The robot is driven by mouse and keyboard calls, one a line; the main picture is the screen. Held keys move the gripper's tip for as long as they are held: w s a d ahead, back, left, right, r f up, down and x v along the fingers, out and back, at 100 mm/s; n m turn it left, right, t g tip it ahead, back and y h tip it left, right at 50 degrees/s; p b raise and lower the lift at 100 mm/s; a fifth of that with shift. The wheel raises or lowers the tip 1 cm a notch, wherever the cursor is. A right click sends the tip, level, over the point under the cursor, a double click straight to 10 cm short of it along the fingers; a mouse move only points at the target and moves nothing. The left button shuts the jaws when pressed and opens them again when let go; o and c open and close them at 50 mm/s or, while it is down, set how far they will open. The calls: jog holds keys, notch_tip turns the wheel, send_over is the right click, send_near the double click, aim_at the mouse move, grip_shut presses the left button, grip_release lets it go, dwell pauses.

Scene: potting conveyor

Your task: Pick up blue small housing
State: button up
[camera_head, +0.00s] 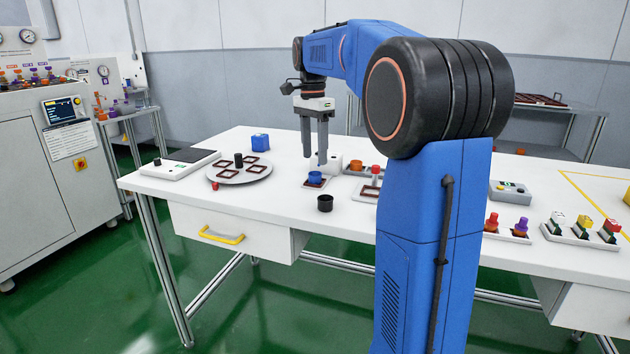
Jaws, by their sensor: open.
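A small round blue housing (315,178) sits on a small dark-red and white holder (314,185) near the middle of the white table. My gripper (315,160) points straight down above it, with its fingers apart. The fingertips end just above or at the top of the housing; I cannot tell from this view whether they reach down beside it. Nothing shows between the fingers. A separate blue block (260,142) stands farther back to the left.
A black cup (325,203) stands close in front of the holder. A round grey plate (240,178) with dark-red frames lies to the left. A frame with a red-topped post (375,174) is close on the right. My arm hides part of the table.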

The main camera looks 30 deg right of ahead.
aim_at(315, 179)
jog(key=f, duration=0.2)
jog(key=s+f, duration=0.1)
jog(key=f, duration=0.1)
jog(key=shift+f, duration=0.6)
jog(key=shift+c, duration=0.4)
